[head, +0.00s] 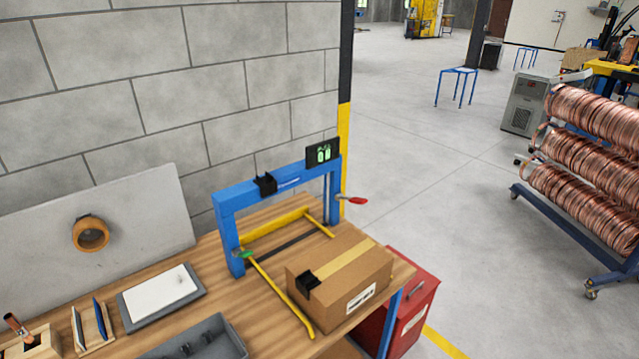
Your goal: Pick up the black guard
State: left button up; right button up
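A small black part, which looks like the black guard (308,284), sits at the left end of the cardboard box (352,268), by its tan tape strip. A similar black piece (264,184) is on the top beam of the blue frame (231,197). I cannot tell for certain which of the two is the guard. Neither of my grippers is in view.
The box and blue frame stand on a wooden workbench (262,322). Yellow bars (283,297) lie left of the box. A grey tray (226,342), a white pad (158,292) and wooden holders (92,325) fill the near left. A red cabinet (412,300) stands right.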

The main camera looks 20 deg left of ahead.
aim_at(268, 185)
jog(key=u, duration=1.2)
